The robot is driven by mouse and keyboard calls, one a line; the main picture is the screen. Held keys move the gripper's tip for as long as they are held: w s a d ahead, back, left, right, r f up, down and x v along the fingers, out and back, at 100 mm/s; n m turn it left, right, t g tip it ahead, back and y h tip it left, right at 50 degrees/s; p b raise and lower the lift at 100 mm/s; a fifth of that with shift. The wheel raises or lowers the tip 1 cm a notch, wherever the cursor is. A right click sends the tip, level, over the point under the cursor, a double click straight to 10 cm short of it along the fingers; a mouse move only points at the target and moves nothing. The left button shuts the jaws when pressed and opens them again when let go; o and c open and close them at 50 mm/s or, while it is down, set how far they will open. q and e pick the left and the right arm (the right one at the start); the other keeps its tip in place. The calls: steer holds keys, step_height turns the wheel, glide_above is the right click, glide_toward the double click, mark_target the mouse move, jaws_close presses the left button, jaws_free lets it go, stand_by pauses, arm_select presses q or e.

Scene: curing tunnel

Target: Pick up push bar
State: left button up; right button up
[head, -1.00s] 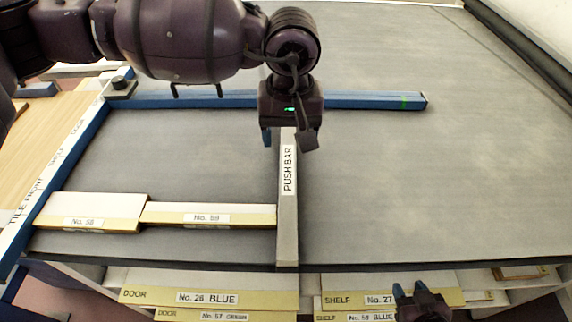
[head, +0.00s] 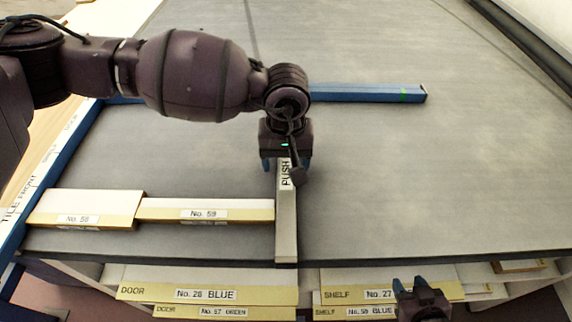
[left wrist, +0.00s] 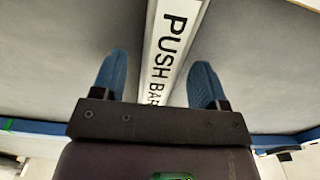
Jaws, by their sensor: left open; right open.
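The push bar (head: 287,220) is a long pale bar with a white label reading PUSH BAR. It lies on the grey table top, running from the front edge toward the back, and its far part is hidden under my left gripper in the head view. My left gripper (head: 285,165) is open above the bar. In the left wrist view its blue fingertips (left wrist: 158,88) stand on either side of the push bar (left wrist: 172,40), with gaps between. My right gripper (head: 410,286) is open and empty in front of the table's front edge, low at the right.
Boards No. 58 (head: 85,205) and No. 59 (head: 205,206) lie end to end, left of the bar. A blue rail (head: 365,93) crosses behind the gripper; another blue rail (head: 50,172) runs along the left. Labelled boards (head: 210,278) sit below the front edge. The right table top is clear.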

arm_select(q)
steer(key=shift+f, duration=0.55)
steer(key=shift+c, duration=0.3)
steer(key=shift+r, duration=0.1)
jaws_close()
